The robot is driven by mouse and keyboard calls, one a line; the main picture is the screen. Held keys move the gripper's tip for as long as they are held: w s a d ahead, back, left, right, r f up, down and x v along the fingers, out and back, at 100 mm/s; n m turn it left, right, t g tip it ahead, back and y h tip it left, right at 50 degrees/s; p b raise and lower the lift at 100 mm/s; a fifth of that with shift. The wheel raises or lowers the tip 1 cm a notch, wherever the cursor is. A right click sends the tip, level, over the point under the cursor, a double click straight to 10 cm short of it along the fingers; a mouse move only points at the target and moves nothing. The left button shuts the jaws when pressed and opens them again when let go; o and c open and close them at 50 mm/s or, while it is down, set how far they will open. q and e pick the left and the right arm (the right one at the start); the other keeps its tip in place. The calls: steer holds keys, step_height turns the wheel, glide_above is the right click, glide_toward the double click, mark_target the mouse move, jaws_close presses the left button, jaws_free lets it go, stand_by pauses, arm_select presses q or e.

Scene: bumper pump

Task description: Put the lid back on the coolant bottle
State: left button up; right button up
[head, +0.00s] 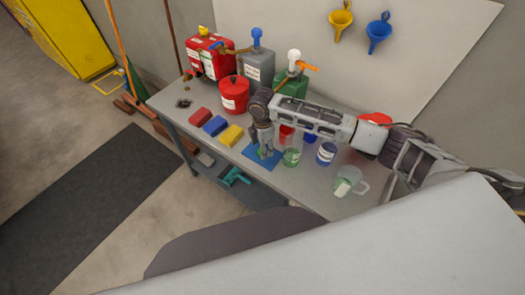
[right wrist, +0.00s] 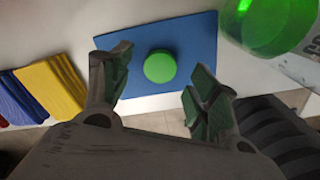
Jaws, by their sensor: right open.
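A round green lid (right wrist: 160,67) lies flat on a blue mat (right wrist: 195,35) in the right wrist view. My right gripper (right wrist: 158,88) is open and empty above the mat's near edge, with the lid between and slightly beyond its fingers. In the head view my right gripper (head: 264,149) points down over the blue mat (head: 262,162) and largely hides the lid. A clear bottle with green contents (head: 291,158), likely the coolant bottle, stands just right of the mat. Its green opening (right wrist: 265,18) shows at upper right in the wrist view. My left gripper is not in view.
Red (head: 200,116), blue (head: 215,126) and yellow (head: 231,135) cloths lie left of the mat. A blue-labelled container (head: 326,153) and a clear jug (head: 349,184) stand to the right. A red can (head: 234,96) and larger canisters stand behind.

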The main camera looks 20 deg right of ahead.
steer(key=shift+f, duration=1.1)
steer(key=shift+c, duration=0.4)
steer(key=c, duration=0.7)
steer(key=shift+r, duration=0.1)
step_height(320, 180, up, 10)
steer(key=shift+b, duration=0.35)
